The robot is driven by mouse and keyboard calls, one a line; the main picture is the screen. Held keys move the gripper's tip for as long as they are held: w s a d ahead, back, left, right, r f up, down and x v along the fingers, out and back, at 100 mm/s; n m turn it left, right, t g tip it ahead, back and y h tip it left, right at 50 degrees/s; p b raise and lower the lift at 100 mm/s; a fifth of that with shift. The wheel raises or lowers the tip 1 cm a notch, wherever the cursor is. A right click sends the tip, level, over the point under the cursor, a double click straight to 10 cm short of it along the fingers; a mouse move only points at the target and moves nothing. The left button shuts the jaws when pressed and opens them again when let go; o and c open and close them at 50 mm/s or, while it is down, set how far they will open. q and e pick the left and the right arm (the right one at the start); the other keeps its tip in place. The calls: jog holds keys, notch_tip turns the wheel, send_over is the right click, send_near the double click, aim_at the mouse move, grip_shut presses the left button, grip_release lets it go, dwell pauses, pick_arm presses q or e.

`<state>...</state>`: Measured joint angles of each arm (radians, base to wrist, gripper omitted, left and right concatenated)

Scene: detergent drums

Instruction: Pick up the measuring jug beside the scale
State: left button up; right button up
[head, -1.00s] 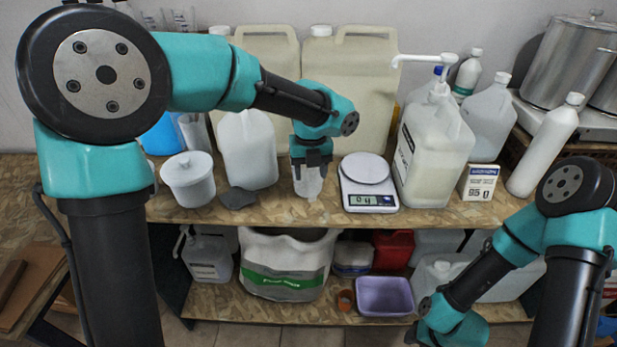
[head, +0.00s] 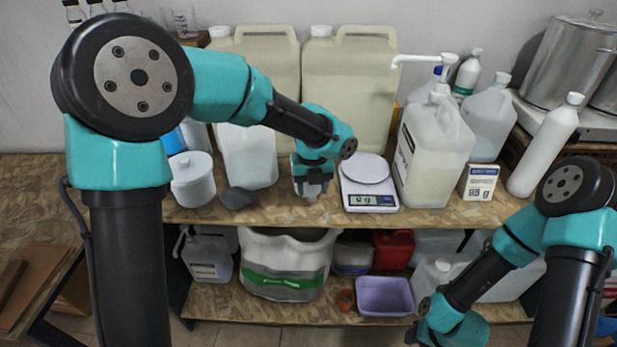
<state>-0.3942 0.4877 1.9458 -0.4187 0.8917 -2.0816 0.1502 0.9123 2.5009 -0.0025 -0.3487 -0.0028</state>
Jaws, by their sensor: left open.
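The measuring jug (head: 312,192) is a small translucent vessel on the wooden shelf, just left of the scale. Only its lower part shows. The scale (head: 367,180) is white, with a round pan and a lit display. My left gripper (head: 312,183) is down over the jug from above, open, with its fingers at the jug's upper part. The gripper hides the jug's top and handle. My right arm's end (head: 452,327) is low at the bottom of the view, in front of the lower shelf; its fingers do not show clearly.
A dark grey cloth or scoop (head: 238,198) and a white lidded tub (head: 192,180) stand left of the jug. Large canisters (head: 350,95) stand close behind. A pump bottle (head: 432,155) and a small box (head: 479,182) are right of the scale.

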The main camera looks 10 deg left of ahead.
pick_arm(q)
grip_shut()
dwell(0.3)
dwell(0.3)
jog(key=shift+r, duration=1.25)
jog(key=s+d+r, duration=0.1)
jog(key=s, duration=0.6)
jog(key=s+d+r, duration=0.1)
jog(key=s+d, duration=0.1)
jog(key=s, duration=0.6)
jog(key=shift+s+d+r, duration=0.2)
jog(key=shift+s+r, duration=0.05)
jog(key=shift+s, duration=0.05)
